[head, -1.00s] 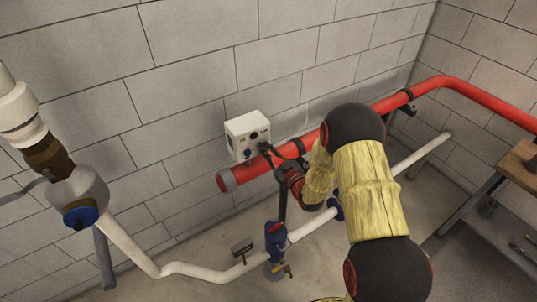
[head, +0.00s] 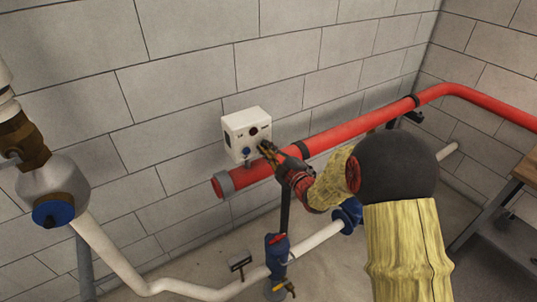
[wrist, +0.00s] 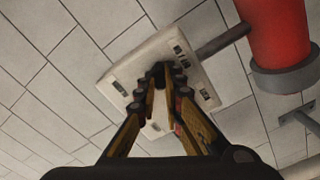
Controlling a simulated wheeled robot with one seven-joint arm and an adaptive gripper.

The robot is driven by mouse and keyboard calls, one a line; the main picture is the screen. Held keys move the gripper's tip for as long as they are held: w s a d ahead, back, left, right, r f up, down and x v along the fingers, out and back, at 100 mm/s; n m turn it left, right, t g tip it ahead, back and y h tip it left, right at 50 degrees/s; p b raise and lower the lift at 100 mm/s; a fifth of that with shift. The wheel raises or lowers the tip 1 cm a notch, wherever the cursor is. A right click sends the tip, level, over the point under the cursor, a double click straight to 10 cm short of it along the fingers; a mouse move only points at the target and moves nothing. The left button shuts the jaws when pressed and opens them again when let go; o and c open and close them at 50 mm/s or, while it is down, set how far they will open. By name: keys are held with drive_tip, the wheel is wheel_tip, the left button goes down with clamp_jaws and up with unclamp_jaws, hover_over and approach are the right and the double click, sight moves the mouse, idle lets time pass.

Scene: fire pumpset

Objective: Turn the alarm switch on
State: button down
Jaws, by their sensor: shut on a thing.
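My gripper (head: 264,148) reaches in from the right to the lower right of that front. In the wrist view the box (wrist: 125,78) appears tilted, with small dark labels. My gripper (wrist: 161,82) is shut on a dark switch knob (wrist: 158,69) at the box's face. The fingers hide part of the knob, so its turned position cannot be told.
A thick red pipe (head: 355,128) runs along the wall just below and right of the box, close to my gripper. A white pipe (head: 112,250) runs lower down, with a blue valve (head: 277,250) beside it. A brown table (head: 525,166) stands at the right.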

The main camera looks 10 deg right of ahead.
drive_tip(key=shift+d+r+n, duration=0.15)
drive_tip(key=shift+n, duration=0.15)
drive_tip(key=c, duration=2)
unclamp_jaws()
drive_tip(key=shift+o, duration=0.4)
drive_tip(key=v, duration=1.2)
